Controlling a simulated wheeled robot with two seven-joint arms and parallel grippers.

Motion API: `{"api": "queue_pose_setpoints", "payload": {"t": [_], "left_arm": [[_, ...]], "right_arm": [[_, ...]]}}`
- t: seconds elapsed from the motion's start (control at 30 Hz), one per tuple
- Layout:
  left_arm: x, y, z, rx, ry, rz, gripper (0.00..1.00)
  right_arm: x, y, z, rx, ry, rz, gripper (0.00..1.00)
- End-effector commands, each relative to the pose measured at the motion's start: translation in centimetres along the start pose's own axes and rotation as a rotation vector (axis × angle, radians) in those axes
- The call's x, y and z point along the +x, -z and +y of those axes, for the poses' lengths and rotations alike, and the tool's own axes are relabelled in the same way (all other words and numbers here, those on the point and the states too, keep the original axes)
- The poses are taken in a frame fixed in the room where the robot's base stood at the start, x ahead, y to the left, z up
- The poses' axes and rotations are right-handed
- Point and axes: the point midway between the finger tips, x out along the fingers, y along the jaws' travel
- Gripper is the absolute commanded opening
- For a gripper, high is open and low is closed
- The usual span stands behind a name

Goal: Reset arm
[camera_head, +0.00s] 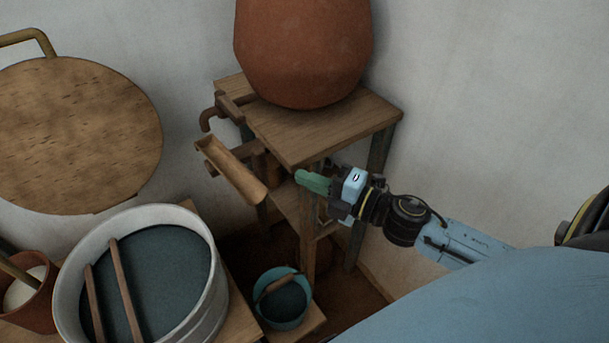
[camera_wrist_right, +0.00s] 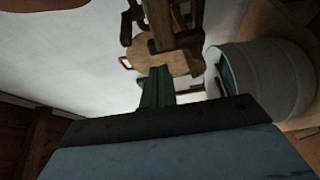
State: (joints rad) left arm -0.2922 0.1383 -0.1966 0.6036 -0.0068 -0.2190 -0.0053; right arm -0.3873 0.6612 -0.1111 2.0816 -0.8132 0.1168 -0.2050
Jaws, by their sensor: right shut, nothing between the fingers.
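My right gripper (camera_head: 300,180) has green fingers and a light blue body. It is shut and empty, in front of the wooden stand. Its arm comes in from the right edge in the head view. The shut green fingers also show in the right wrist view (camera_wrist_right: 158,88), pointing towards a round wooden disc and a brown wooden fitting. The fingertips are close to a tilted wooden spout (camera_head: 232,170); I cannot tell whether they touch it. My left gripper is not in view.
A clay pot (camera_head: 303,50) stands on the wooden stand (camera_head: 325,128). A large grey tub (camera_head: 215,300) with dark liquid and two sticks is at lower left. A teal bucket (camera_head: 268,318) stands below the gripper. A round wooden disc (camera_head: 75,135) is at left. White walls stand behind.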

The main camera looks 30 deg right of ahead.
Motion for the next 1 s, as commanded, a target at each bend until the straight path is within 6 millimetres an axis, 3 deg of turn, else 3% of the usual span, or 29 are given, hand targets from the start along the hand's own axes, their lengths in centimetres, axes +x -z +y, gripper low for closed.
{"api": "queue_pose_setpoints", "payload": {"t": [0.27, 0.37, 0.47, 0.6, 0.7, 0.87, 1.0], "left_arm": [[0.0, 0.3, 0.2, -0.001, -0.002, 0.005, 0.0], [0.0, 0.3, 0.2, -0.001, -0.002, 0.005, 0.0], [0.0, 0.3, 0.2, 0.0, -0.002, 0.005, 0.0], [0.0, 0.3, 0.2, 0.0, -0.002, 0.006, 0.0], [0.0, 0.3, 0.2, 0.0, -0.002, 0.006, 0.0], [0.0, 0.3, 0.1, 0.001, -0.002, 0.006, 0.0], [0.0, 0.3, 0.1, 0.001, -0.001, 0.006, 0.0]], "right_arm": [[0.0, -0.2, -0.3, 0.008, 0.005, -0.006, 0.0], [-0.1, -1.3, -2.5, 0.061, 0.037, -0.05, 0.0], [-0.8, -3.6, -7.2, 0.178, 0.108, -0.147, 0.0], [-3.6, -6.5, -16.9, 0.409, 0.245, -0.342, 0.0], [-6.7, -7.1, -23.9, 0.574, 0.345, -0.486, 0.0], [-12.9, -5.4, -34.4, 0.825, 0.503, -0.719, 0.0], [-19.4, -1.3, -42.0, 1.022, 0.647, -0.926, 0.0]]}}
